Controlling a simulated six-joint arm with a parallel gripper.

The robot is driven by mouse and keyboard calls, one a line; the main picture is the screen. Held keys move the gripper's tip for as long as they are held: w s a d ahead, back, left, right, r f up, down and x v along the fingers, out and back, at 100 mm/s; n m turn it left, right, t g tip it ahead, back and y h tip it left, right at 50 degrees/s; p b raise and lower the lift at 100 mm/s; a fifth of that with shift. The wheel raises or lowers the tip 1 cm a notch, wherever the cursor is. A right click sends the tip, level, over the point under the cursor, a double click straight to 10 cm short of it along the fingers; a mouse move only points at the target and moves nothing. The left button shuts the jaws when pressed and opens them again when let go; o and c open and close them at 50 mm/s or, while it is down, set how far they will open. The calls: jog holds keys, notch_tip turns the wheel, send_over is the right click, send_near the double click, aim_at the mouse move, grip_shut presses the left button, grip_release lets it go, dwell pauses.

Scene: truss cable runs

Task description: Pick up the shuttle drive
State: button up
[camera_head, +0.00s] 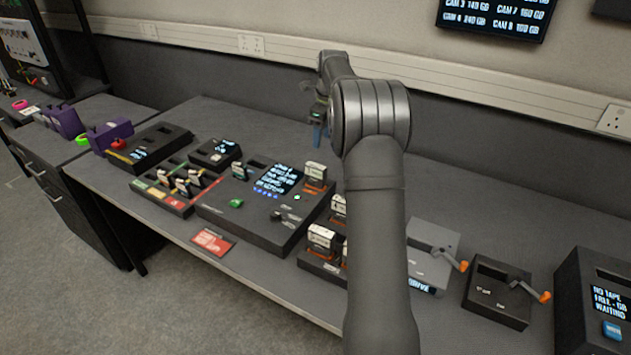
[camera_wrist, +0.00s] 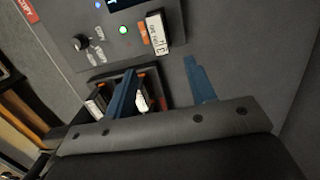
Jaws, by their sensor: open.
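Several orange drives with white labelled tops look alike, and I cannot read which one is the shuttle drive. One orange drive (camera_head: 315,172) stands in the right end of the large black console (camera_head: 262,228); it also shows in the wrist view (camera_wrist: 157,33), just beyond my fingertips. More orange drives (camera_head: 320,237) stand in a black rack in front of the console's right side, partly hidden by my arm. My gripper (camera_head: 318,130) is open and empty above the table behind the console. Its two blue fingers show apart in the wrist view (camera_wrist: 160,66).
A red card (camera_head: 211,241) lies at the table's front edge. Boxes with orange levers (camera_head: 500,293) stand at right. Bare table lies behind the console.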

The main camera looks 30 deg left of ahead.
aim_at(315, 173)
jog(key=f, duration=0.3)
jog(key=a+f, duration=0.1)
jog(key=f, duration=0.6)
jog(key=shift+a, duration=0.15)
jog(key=shift+s+a+f, duration=0.1)
jog(key=shift+a+f, duration=0.1)
jog(key=shift+f, duration=0.65)
jog(key=shift+w+a+f, duration=0.1)
jog(key=shift+a+f, duration=0.1)
jog(key=shift+f, duration=0.7)
jog(key=shift+s+a+f, duration=0.1)
jog(key=shift+a+f, duration=0.1)
jog(key=shift+f, duration=0.65)
jog(key=shift+r, duration=0.1)
grip_shut()
